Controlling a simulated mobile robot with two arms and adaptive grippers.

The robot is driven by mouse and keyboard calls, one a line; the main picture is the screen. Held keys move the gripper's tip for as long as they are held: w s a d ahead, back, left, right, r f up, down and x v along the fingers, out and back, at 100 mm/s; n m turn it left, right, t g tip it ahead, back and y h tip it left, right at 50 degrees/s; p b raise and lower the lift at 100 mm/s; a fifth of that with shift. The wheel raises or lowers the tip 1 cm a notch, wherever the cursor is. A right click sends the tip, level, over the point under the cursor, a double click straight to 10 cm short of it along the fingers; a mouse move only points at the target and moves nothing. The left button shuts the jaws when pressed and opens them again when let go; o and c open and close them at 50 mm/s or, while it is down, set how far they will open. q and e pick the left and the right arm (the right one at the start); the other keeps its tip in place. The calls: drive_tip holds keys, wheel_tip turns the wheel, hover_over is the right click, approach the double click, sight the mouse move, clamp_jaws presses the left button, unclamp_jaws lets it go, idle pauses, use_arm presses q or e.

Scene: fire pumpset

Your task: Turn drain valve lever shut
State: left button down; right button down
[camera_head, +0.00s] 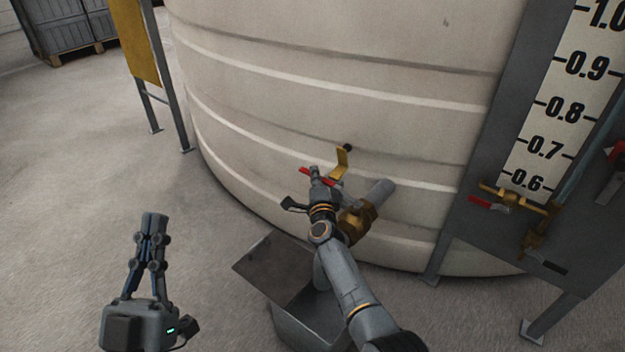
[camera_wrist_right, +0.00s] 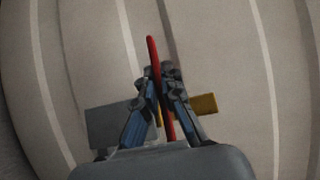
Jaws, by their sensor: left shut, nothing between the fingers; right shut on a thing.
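The red drain valve lever (camera_head: 305,171) shows as a short red bar at the lower tank wall, partly covered by my right gripper (camera_head: 316,174). In the right wrist view, the long red lever (camera_wrist_right: 152,48) runs between the fingers of my right gripper (camera_wrist_right: 157,74), which is shut on it. The brass valve body (camera_head: 358,221) sits beside my right wrist, on a grey pipe (camera_head: 379,193) from the tank; my arm hides part of it. My left gripper (camera_head: 154,221) is shut and empty above the floor at lower left, far from the lever.
The large cream tank (camera_head: 330,80) fills the background. A yellow bracket (camera_head: 342,160) stands out just behind the lever. An open grey metal box (camera_head: 275,268) is below the valve. A level gauge (camera_head: 560,110) and a second red-handled valve (camera_head: 482,203) are at right.

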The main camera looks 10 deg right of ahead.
drive_tip(key=shift+d, duration=0.2)
drive_tip(key=c, duration=1.5)
unclamp_jaws()
drive_tip(key=shift+a, duration=0.1)
